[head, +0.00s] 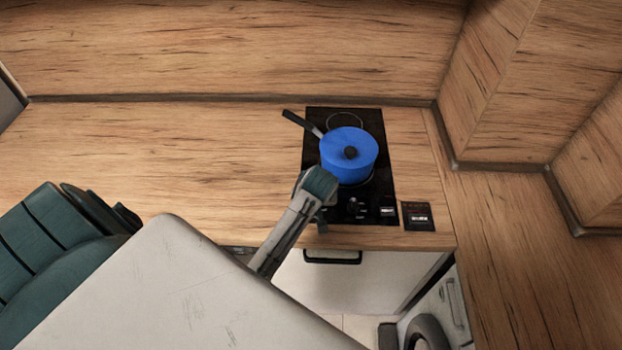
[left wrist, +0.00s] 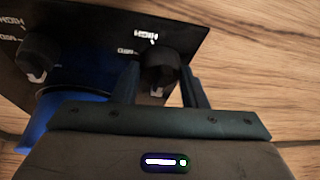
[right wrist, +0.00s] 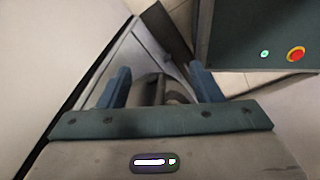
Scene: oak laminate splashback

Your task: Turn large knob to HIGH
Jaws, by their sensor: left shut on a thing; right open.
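A black cooktop (head: 375,195) lies on the wooden counter, with dark knobs along its front edge. One knob (head: 352,205) shows in the head view. My left gripper (head: 322,200) is over the cooktop's front left corner. In the left wrist view its two fingers (left wrist: 158,75) stand either side of a dark round knob (left wrist: 160,68) with a pale mark, and are shut on it. A second knob (left wrist: 40,55) is to the left, clear of the fingers. White lettering beside the knobs is too blurred to read surely. My right gripper (right wrist: 160,75) is open and empty.
A blue lidded pot (head: 349,155) stands on the cooktop just behind my left gripper, its dark handle (head: 300,123) pointing back left. The counter left of the cooktop is clear; wooden walls stand behind and right.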

